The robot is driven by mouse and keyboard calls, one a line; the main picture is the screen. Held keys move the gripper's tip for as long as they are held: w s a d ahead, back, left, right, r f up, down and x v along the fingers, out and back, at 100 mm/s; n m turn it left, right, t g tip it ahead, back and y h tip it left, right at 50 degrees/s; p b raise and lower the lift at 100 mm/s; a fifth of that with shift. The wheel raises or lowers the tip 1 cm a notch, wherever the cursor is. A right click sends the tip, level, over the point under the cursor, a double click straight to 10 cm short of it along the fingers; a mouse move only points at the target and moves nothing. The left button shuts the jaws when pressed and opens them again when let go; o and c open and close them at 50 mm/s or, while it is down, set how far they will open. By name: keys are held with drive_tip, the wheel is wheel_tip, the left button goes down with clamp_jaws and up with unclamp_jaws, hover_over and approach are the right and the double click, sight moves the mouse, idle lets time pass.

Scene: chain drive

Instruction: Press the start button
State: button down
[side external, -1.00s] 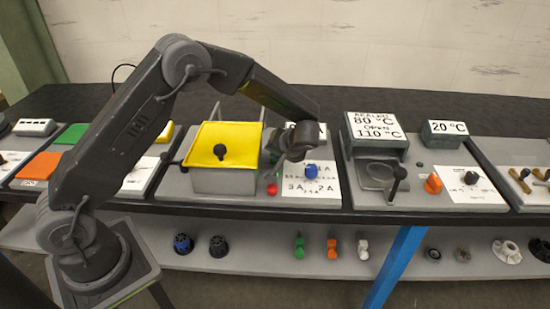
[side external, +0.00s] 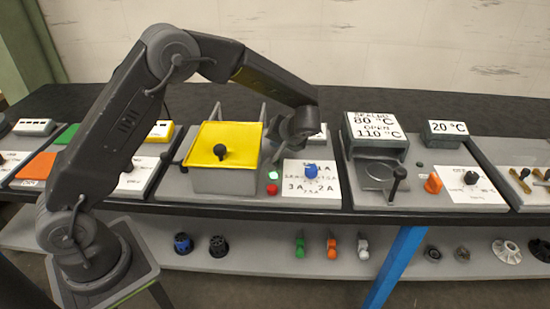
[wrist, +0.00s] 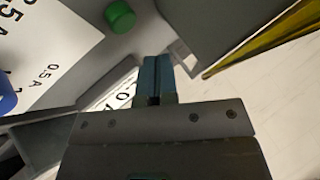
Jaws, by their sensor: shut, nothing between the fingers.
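The green button (side external: 273,175) is on the grey panel just right of the yellow-lidded box, above the red button (side external: 272,189). It looks bright green, as if lit. In the wrist view the green button (wrist: 120,16) is at the top, up and left of my fingertips and apart from them. My gripper (wrist: 156,62) is shut and empty. In the side view my gripper (side external: 276,152) hangs above and behind the green button, without touching it.
The yellow-lidded box (side external: 222,146) stands close to the left of the buttons. A blue knob (side external: 311,171) on a white ampere scale is to the right. A heater unit (side external: 375,130) stands farther right. A small display behind my gripper is partly hidden.

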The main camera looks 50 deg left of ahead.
drive_tip(key=shift+r, duration=1.45)
